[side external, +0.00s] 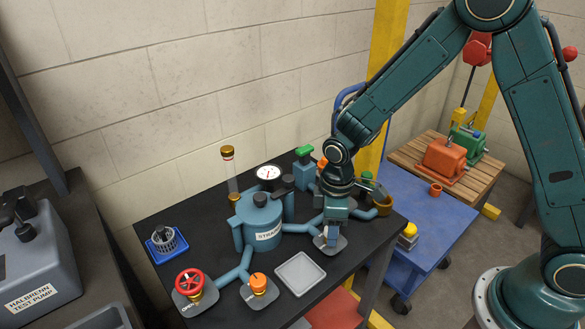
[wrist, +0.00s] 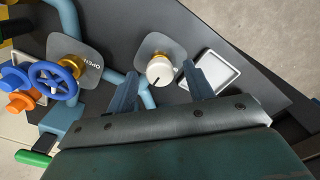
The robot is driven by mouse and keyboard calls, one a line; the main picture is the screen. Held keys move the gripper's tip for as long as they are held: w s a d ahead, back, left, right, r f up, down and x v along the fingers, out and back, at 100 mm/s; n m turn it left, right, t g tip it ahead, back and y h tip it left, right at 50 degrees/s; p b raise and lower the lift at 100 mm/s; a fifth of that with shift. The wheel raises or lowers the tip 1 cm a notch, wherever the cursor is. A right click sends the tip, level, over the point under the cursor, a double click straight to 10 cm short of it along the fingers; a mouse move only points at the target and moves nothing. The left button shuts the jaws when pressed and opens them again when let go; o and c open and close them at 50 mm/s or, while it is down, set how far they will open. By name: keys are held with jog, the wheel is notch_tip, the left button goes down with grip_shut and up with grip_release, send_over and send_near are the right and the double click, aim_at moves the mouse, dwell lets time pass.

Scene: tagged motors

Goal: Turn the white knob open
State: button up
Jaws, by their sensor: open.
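The white knob (wrist: 160,70) is round with a dark pointer mark, on a brass stem over a grey plate (wrist: 148,47). In the wrist view it lies between the two fingertips of my gripper (wrist: 161,72), with a gap on each side. My gripper is open and empty. In the side view my gripper (side external: 331,234) points down over a grey plate (side external: 331,246) on the black bench, and it hides the knob there. I cannot tell whether the fingertips are level with the knob or above it. The pointer slants across the knob's lower part.
A white tray (side external: 300,273) lies close to the plate. The blue strainer tank (side external: 259,218) and its pipes stand behind. A red handwheel (side external: 190,282) and an orange knob (side external: 258,284) stand left. In the wrist view a blue handwheel (wrist: 54,80) stands left.

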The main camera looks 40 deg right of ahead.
jog(key=shift+f, duration=0.1)
jog(key=shift+c, duration=0.2)
jog(key=c, duration=0.9)
jog(key=shift+n, duration=0.3)
jog(key=n, duration=0.8)
jog(key=shift+n, duration=0.3)
jog(key=n, duration=0.4)
jog(key=shift+n, duration=0.3)
jog(key=n, duration=0.4)
